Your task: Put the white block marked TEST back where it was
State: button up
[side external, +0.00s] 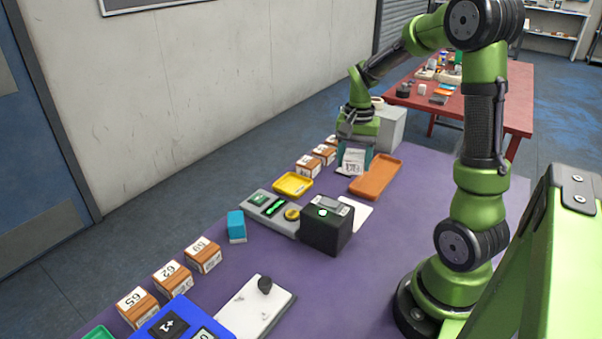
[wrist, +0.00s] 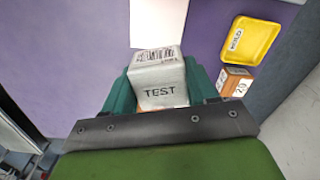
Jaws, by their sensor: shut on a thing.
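The white block marked TEST (wrist: 158,92) is between the teal fingers of my gripper (wrist: 160,76) in the wrist view. A barcode shows on another of its faces. Whether the block touches the table cannot be told. A strip of orange shows just under the block in the wrist view; what it belongs to is unclear.
Brown numbered blocks (side external: 308,167) stand left of my gripper, with a yellow tray (side external: 293,184) nearer. A black box (side external: 327,228), a grey panel (side external: 262,208) and a blue block (side external: 236,226) stand mid-table. A grey-white box (side external: 392,128) is behind my gripper.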

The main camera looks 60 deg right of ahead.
notch_tip(320, 180, up, 4)
jog(key=shift+r, duration=0.15)
jog(key=w+a+n, duration=0.2)
jog(key=a+n, duration=0.5)
jog(key=a, duration=0.6)
jog(key=n, duration=0.8)
send_near(299, 268)
notch_tip(299, 268, down, 2)
jog(key=shift+f, duration=2.2)
jog(key=shift+f, duration=0.15)
jog(key=o, duration=1.1)
